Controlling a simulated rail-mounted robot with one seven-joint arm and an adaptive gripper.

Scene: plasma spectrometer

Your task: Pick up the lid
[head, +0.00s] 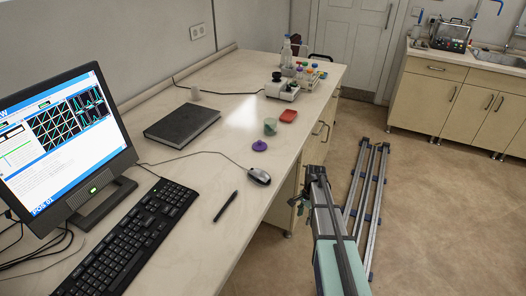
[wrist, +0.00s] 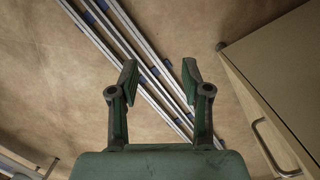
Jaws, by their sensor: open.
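A small purple lid (head: 259,145) with a raised knob lies on the pale worktop, near its right edge. A greenish cup (head: 270,126) stands just behind it, and a red item (head: 288,116) lies farther back. My gripper (wrist: 159,80) is open and empty in the wrist view, with bare floor and rails beyond its fingers. The lid is not in the wrist view. In the head view my arm is at the lower right, beyond the worktop's edge and apart from the lid; the gripper's fingers are not clear there.
On the worktop (head: 190,225) are a monitor (head: 65,140), keyboard (head: 130,240), pen (head: 226,206), mouse (head: 258,177) and black book (head: 182,125). A small instrument (head: 282,88) and bottles stand at the far end. Floor rails (head: 368,200) run alongside. In the wrist view a cabinet (wrist: 285,70) is at right.

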